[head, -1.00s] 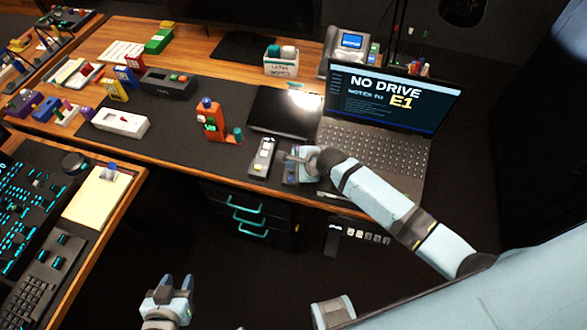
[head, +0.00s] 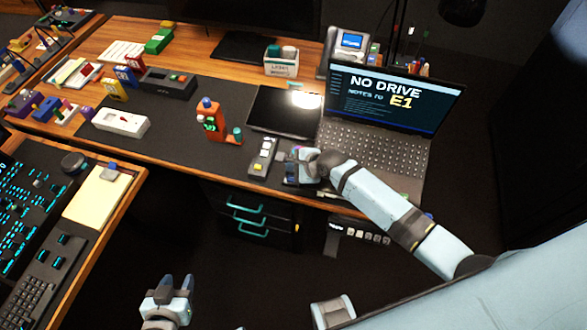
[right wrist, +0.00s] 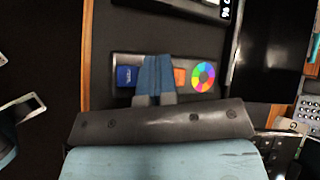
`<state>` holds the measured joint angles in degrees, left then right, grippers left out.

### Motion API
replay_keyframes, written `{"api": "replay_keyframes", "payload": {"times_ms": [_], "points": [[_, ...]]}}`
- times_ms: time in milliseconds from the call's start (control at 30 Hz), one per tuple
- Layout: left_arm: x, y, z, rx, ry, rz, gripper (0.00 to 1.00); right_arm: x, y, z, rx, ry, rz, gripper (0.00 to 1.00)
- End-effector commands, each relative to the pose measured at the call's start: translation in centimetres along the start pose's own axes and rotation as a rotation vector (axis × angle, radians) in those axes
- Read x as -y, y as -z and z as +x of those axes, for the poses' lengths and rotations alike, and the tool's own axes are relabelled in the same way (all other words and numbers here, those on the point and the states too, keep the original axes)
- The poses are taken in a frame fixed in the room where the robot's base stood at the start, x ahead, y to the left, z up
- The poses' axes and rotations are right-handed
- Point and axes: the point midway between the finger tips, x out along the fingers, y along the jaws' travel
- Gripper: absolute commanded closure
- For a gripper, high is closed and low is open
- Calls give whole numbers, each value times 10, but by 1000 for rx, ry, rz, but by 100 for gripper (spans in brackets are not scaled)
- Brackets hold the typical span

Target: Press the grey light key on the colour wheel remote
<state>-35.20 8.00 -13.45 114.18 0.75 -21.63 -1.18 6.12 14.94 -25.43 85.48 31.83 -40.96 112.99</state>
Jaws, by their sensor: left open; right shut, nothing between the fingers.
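The colour wheel remote (right wrist: 118,60) lies near the desk's front edge, a dark grey panel. In the right wrist view it shows a blue key (right wrist: 127,76), an orange key (right wrist: 180,77) and a round multicoloured wheel (right wrist: 203,76). My right gripper (right wrist: 158,60) is shut and empty, its fingers over the panel between the blue and orange keys. They hide that stretch, and I cannot make out the grey light key. Whether the tips touch the panel I cannot tell. In the head view the gripper covers most of the remote. My left gripper (head: 168,284) is open and empty, low and clear of the desk.
A second remote (head: 262,157) with white and yellow keys lies just left of my right gripper. A laptop (head: 375,150) stands to the right, a black tablet (head: 283,110) behind. An orange device (head: 211,122) stands further left on the dark mat (head: 170,140).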

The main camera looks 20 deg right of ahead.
Motion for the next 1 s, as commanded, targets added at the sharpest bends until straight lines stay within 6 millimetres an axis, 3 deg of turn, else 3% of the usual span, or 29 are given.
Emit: {"api": "replay_keyframes", "payload": {"times_ms": [500, 1000], "points": [[-1, 20, -13, 0, 0, 0, 57, 8, -9, -12, -1, -1, 1, 100], [-1, 25, -16, 0, 0, 0, 57, 11, -12, -16, 0, -1, 1, 100]]}}
